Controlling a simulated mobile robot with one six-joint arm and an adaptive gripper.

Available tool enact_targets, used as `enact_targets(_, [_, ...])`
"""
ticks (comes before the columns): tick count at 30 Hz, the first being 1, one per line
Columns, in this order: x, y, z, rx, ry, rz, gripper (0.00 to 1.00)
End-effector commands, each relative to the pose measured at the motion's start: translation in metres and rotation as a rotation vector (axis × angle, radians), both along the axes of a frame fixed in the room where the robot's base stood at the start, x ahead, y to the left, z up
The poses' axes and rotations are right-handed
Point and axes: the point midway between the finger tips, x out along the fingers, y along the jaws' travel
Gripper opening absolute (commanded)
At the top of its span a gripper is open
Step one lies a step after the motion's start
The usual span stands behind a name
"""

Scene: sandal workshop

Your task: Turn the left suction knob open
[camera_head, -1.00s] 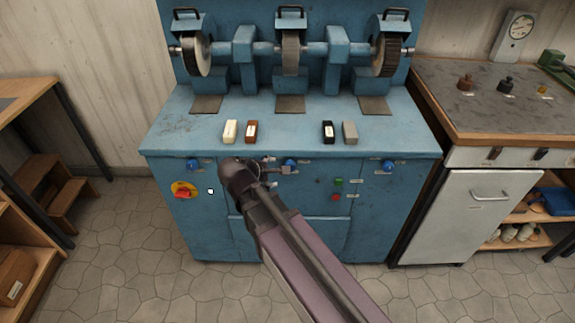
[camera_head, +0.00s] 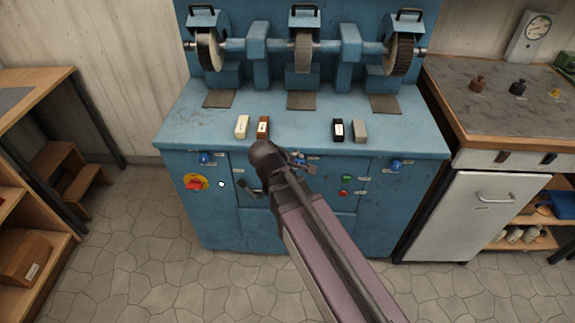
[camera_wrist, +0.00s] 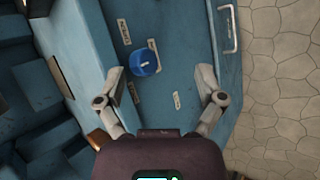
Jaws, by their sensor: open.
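The left suction knob (camera_head: 206,158) is a small blue knob on the upper left of the blue machine's front panel, above the red-and-yellow switch. My gripper (camera_head: 276,177) is in front of the panel, to the right of this knob and apart from it, largely hidden by my wrist. In the wrist view, my gripper (camera_wrist: 162,92) is open and empty. A blue knob (camera_wrist: 145,62) with a white pointer mark lies beyond the fingertips, left of the middle between them. I cannot tell which of the panel's knobs this is.
A red-and-yellow switch (camera_head: 195,182), green button (camera_head: 348,178) and right blue knob (camera_head: 396,165) are on the same panel. Several small blocks lie on the bench top, including a cream one (camera_head: 242,127). The floor left of the machine is clear.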

Motion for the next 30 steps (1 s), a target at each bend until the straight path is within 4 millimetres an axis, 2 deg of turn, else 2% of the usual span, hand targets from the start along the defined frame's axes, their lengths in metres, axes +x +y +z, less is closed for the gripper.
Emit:
enact_targets(8, [0.001,0.004,-0.003,-0.015,-0.003,0.02,0.88])
enact_targets(14, [0.007,0.026,-0.014,-0.1,-0.021,0.121,0.88])
enact_targets(20, [0.014,0.071,-0.027,-0.271,-0.059,0.31,0.88])
enact_targets(30, [0.01,0.17,-0.042,-0.635,-0.145,0.648,0.88])
